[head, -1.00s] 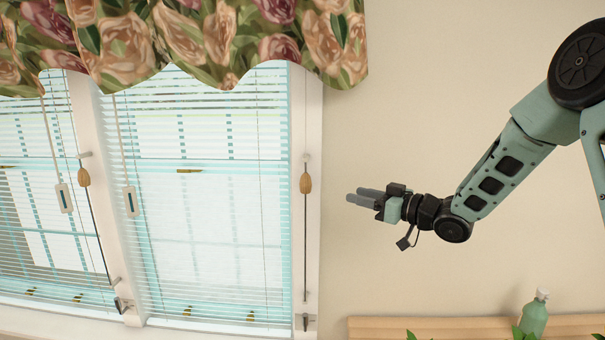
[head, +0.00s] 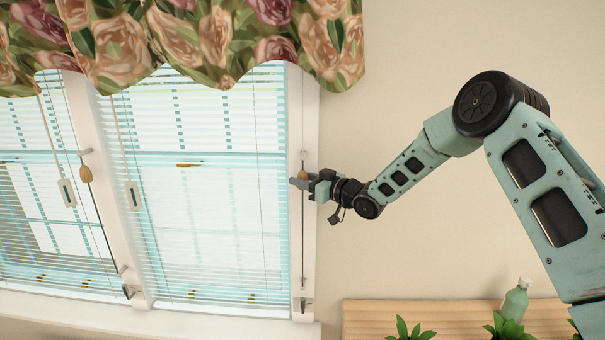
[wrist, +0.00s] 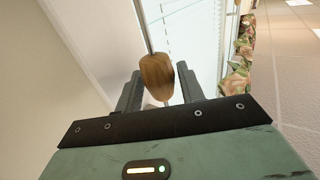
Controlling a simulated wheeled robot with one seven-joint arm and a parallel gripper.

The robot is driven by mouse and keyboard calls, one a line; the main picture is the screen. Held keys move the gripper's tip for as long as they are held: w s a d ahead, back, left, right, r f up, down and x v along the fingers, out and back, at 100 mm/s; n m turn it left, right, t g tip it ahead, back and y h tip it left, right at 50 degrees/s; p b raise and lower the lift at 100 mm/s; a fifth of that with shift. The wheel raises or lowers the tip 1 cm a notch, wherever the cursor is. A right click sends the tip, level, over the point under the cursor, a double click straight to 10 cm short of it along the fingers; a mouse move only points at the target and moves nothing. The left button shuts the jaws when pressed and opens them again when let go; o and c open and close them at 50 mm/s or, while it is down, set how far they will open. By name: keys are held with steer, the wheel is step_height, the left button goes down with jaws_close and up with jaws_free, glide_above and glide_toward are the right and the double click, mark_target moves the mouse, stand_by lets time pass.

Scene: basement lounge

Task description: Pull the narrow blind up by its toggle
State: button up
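A brown wooden toggle (head: 304,174) hangs on a cord along the white frame at the right of the right-hand blind (head: 215,200). My gripper (head: 297,183) is at this toggle, coming from the right. In the wrist view the toggle (wrist: 157,74) shows between the two fingers, with one finger on each side. The fingers are apart and do not look closed on it. A second wooden toggle (head: 86,174) hangs on the post between the windows, beside the left-hand blind (head: 30,210), which the picture edge cuts off. Both blinds are lowered.
A floral valance (head: 215,40) hangs over the window tops. A wooden shelf (head: 400,312) with plants and a green bottle (head: 515,300) is below my arm.

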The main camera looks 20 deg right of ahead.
mark_target(303, 287)
steer(key=shift+w+a, duration=0.2)
jaws_close()
step_height(303, 287, down, 36)
steer(key=b, duration=3.1)
steer(key=shift+s+r, duration=0.1)
steer(key=shift+r, duration=0.05)
jaws_free()
